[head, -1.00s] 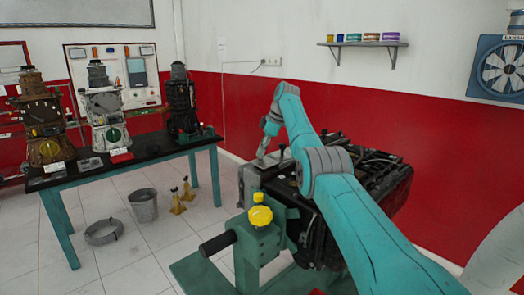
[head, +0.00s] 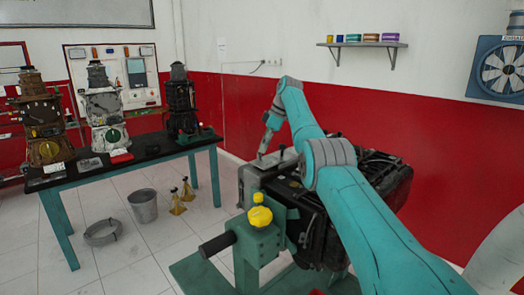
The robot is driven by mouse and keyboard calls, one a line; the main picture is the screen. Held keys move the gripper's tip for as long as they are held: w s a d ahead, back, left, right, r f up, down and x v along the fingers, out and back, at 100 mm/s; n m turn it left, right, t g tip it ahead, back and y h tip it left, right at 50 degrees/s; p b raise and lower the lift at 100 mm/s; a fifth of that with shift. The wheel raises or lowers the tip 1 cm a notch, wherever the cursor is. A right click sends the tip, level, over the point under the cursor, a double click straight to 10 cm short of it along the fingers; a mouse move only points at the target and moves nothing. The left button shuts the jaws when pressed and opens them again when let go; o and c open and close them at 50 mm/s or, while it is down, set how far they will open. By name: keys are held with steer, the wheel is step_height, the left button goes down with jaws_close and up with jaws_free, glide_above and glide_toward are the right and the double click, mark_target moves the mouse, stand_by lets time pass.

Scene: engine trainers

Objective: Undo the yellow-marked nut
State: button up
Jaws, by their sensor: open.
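The engine (head: 375,175) is a dark block on a green stand (head: 255,245), partly hidden behind my teal arm. A grey metal housing (head: 255,180) sits at its left end. A yellow knob (head: 260,215) tops the stand's post, in front of the housing. I cannot make out a separate yellow-marked nut. My gripper (head: 262,154) points down over the top of the grey housing, behind the yellow knob. It is small and its fingers are hard to see; it appears open. I cannot tell whether it touches anything.
A black-topped table (head: 140,155) at the left carries several engine trainers. A bucket (head: 143,206), a grey ring (head: 102,232) and yellow stands (head: 180,199) are on the tiled floor. A shelf (head: 365,44) with tins and a fan (head: 499,68) are on the wall.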

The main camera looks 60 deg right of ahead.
steer(key=shift+v, duration=2.45)
steer(key=shift+a, duration=0.1)
